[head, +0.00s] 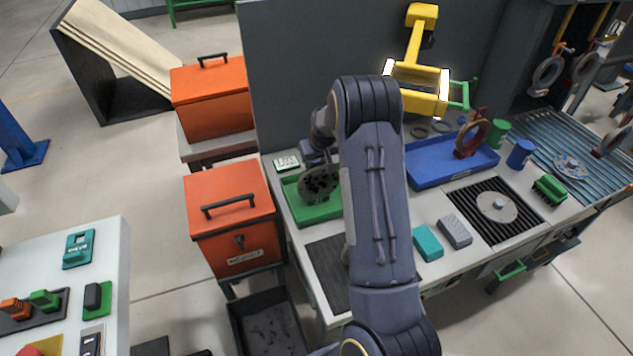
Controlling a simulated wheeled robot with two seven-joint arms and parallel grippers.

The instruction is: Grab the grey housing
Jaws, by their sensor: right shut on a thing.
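My right arm comes up from the bottom of the head view and bends over the workbench. My right gripper (317,160) is partly hidden by its own wrist and points down over the green tray (318,213). It is shut on a dark grey round part with holes, which looks like the grey housing (319,184). The housing is over the green tray; I cannot tell whether it touches the tray. My left gripper is not in view.
A teal block (428,242) and a grey block (455,230) lie in front. A round metal part (497,207) sits on a black grate. Orange boxes (228,187) stand left. A yellow lamp (428,103) overhangs the bench.

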